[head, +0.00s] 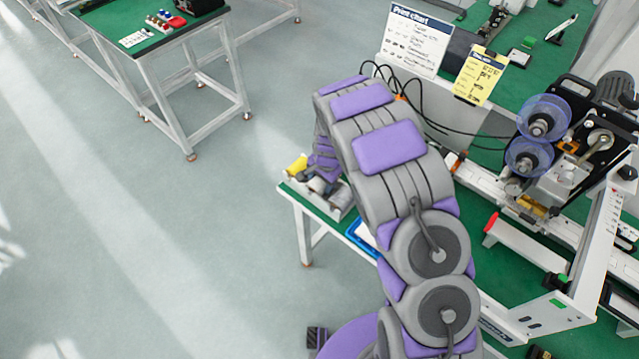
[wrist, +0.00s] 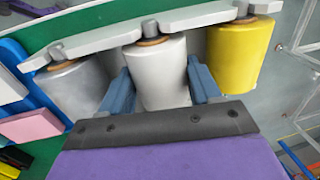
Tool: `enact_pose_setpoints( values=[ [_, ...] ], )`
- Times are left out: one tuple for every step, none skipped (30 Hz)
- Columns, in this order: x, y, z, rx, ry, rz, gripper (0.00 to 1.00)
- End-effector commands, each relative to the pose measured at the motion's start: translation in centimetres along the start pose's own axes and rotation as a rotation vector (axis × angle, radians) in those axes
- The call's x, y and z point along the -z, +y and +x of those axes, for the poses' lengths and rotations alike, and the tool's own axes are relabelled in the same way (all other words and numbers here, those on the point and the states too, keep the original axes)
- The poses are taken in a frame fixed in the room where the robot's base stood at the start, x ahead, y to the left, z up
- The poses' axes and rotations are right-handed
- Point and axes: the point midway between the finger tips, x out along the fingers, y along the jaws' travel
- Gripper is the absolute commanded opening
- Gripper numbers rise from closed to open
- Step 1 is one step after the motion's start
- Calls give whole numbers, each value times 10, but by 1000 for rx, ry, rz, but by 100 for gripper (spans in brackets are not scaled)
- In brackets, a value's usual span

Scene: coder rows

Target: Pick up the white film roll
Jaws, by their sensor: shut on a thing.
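In the wrist view, the white film roll (wrist: 160,75) stands in the middle of a row of three rolls. My gripper (wrist: 161,85) has one blue finger on each side of it and is shut on it. A silver-grey roll (wrist: 75,85) is to its left and a yellow roll (wrist: 240,55) to its right. A light grey bar runs over the tops of the rolls. In the head view, my arm covers most of the rolls; the yellow roll (head: 297,165) shows at the corner of the green table.
In the wrist view, blue and pink items (wrist: 32,124) lie left of the rolls. In the head view, a machine with clear purple-blue reels (head: 543,118) stands on the green table at right. Another table (head: 160,40) stands at upper left. The grey floor between is clear.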

Motion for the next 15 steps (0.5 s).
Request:
enact_pose_setpoints(
  values=[
    [1,-1,0,2,2,0,25],
    [1,-1,0,2,2,0,25],
    [1,-1,-1,2,2,0,25],
    [1,-1,-1,2,2,0,25],
    [1,-1,-1,2,2,0,25],
    [1,-1,-3,2,2,0,25],
    [1,-2,-4,3,3,0,25],
    [1,-2,-6,3,3,0,25],
    [1,-3,-10,4,4,0,25],
    [1,-3,-13,4,5,0,25],
    [2,-4,-16,5,5,0,25],
    [2,-5,-22,5,5,1,25],
    [2,-5,-27,5,5,1,25],
    [2,-6,-32,5,5,1,25],
    [1,-7,-38,4,4,1,25]
  ],
)
